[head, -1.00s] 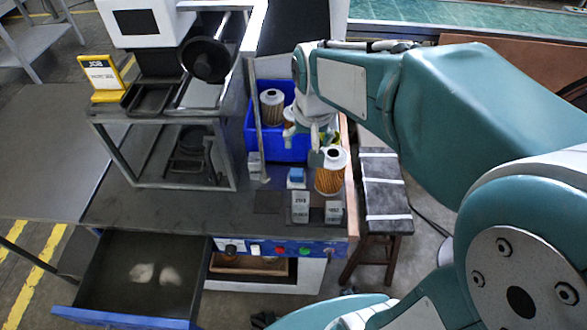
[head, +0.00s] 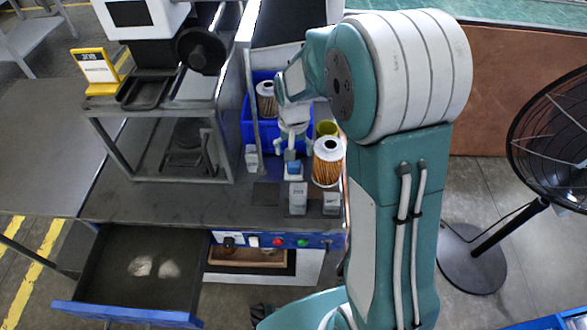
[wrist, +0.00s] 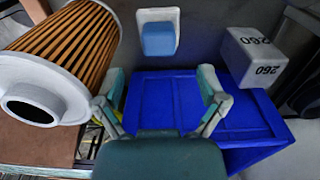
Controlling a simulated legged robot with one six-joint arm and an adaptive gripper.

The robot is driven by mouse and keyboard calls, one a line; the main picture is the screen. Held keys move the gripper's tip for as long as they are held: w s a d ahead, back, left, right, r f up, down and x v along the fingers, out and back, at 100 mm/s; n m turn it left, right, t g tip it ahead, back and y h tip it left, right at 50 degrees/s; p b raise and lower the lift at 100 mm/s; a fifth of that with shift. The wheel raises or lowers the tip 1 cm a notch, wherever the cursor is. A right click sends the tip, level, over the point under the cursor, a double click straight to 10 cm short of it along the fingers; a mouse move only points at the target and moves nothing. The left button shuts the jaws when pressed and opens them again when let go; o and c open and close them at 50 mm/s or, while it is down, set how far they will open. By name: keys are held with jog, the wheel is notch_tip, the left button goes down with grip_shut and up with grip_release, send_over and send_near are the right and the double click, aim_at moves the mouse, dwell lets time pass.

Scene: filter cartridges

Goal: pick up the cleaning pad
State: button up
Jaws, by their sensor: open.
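A small blue block, which looks like the cleaning pad (head: 293,168), sits on a white base on the dark worktop. It also shows in the wrist view (wrist: 158,40), above and between my fingers and apart from them. My gripper (head: 290,147) hangs just behind the pad in the head view, partly overlapping the blue bin. In the wrist view my gripper (wrist: 166,88) has its two fingers spread with nothing between them.
A pleated filter cartridge (head: 327,163) stands close right of the pad; another (head: 266,99) is in the blue bin (head: 252,132). Grey labelled blocks (head: 298,198) stand in front. A block marked 260 (wrist: 262,52) is near. The drawer (head: 115,280) is open.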

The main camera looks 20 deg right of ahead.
notch_tip(320, 180, down, 5)
jog(key=shift+f, duration=0.1)
grip_shut()
dwell(0.3)
jog(key=shift+r, duration=0.5)
notch_tip(320, 180, up, 2)
jog(key=shift+r, duration=0.25)
jog(key=s+r, duration=0.9)
jog(key=s, duration=0.5)
jog(key=shift+r, duration=0.3)
